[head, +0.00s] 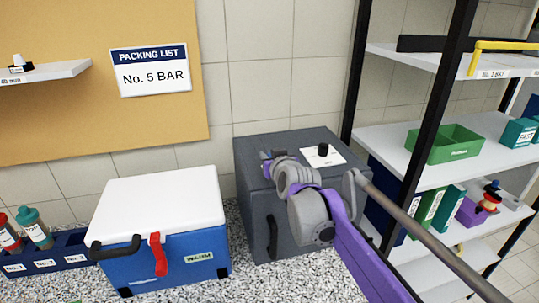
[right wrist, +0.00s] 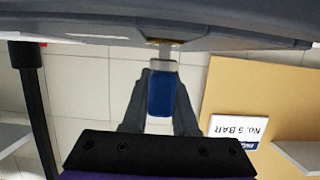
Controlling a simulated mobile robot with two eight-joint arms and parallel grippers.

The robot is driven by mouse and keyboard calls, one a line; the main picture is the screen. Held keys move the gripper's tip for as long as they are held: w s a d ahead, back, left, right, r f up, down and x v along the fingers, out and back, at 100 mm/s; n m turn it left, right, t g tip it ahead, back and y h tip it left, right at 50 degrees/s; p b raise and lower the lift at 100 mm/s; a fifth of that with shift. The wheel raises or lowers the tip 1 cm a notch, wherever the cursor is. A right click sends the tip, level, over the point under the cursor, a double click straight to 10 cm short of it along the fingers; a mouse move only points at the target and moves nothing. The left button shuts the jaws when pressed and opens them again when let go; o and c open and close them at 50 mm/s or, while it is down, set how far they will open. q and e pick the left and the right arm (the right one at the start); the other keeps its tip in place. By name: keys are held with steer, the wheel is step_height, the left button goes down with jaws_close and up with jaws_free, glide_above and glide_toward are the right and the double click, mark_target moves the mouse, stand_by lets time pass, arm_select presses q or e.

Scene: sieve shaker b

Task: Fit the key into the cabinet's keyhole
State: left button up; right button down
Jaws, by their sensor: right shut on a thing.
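The dark grey cabinet (head: 250,215) stands on the speckled counter, with a door handle on its front. My right gripper (head: 267,162) is at the cabinet's upper left part in the head view, and my arm covers much of the cabinet. In the right wrist view, my right gripper (right wrist: 162,85) is shut on the key's blue grip (right wrist: 162,96). The key's pale shaft points at the grey cabinet surface (right wrist: 240,30), where a brassy edge shows. The shaft's tip is hidden there, and I cannot tell how deep it sits. My left gripper is not in view.
A blue cooler box (head: 175,245) with a white lid stands left of the cabinet. A black knob (head: 323,150) on a white plate sits on the cabinet top. A shelf rack (head: 395,160) stands close on the right. Bottles in a blue rack (head: 70,262) are far left.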

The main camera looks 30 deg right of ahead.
steer(key=shift+f, duration=0.55)
steer(key=c, duration=0.6)
jaws_free()
steer(key=v, duration=1)
steer(key=shift+s+a, duration=0.15)
steer(key=shift+s, duration=0.2)
